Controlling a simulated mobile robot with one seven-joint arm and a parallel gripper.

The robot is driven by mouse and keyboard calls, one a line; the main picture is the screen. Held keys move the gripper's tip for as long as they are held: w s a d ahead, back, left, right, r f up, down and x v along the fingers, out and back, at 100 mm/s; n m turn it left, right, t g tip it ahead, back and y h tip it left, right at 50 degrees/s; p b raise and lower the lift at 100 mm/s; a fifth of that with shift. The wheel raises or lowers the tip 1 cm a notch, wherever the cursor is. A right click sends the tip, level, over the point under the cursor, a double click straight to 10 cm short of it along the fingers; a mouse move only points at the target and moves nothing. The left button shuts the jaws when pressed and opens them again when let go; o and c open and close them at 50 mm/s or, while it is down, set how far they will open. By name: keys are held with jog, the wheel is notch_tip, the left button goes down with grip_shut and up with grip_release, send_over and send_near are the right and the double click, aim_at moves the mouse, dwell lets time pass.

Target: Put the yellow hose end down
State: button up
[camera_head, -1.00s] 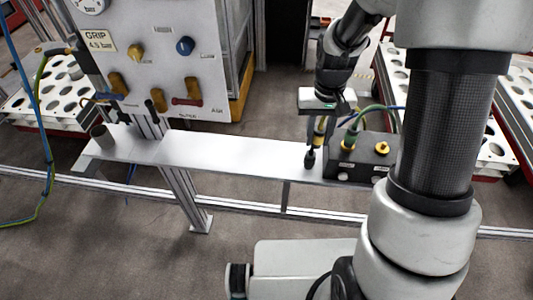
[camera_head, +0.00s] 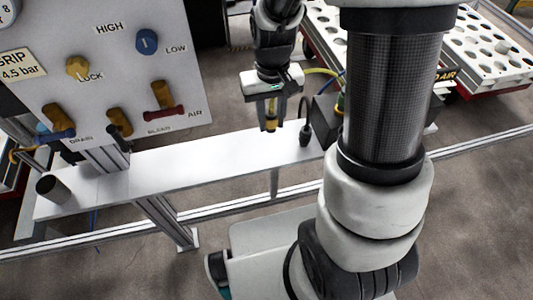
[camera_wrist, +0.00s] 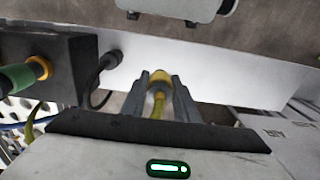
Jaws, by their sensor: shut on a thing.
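My gripper (camera_head: 271,116) is shut on the yellow hose end (camera_head: 271,127). It holds the hose end pointing down over the silver shelf (camera_head: 190,157), left of the black box (camera_head: 323,112). I cannot tell whether its tip touches the shelf. In the wrist view, the yellow hose end (camera_wrist: 160,77) sits between the two fingers of my gripper (camera_wrist: 159,92), with the pale shelf (camera_wrist: 235,72) beyond. The yellow hose (camera_head: 318,72) runs from behind my gripper toward the box.
A black plug (camera_head: 305,134) on a cable stands right of my gripper, close to the box. A green connector with a yellow ring (camera_wrist: 40,68) is in the box. A valve panel (camera_head: 110,70) rises at left. A dark cup (camera_head: 53,189) stands at the shelf's left end. The middle shelf is clear.

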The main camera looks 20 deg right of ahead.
notch_tip(320, 180, down, 5)
jog(key=shift+a, duration=0.15)
jog(key=shift+f+b, duration=0.4)
jog(key=shift+f, duration=2.05)
jog(key=o, duration=1.1)
jog(key=shift+c, duration=0.2)
jog(key=shift+r, duration=0.1)
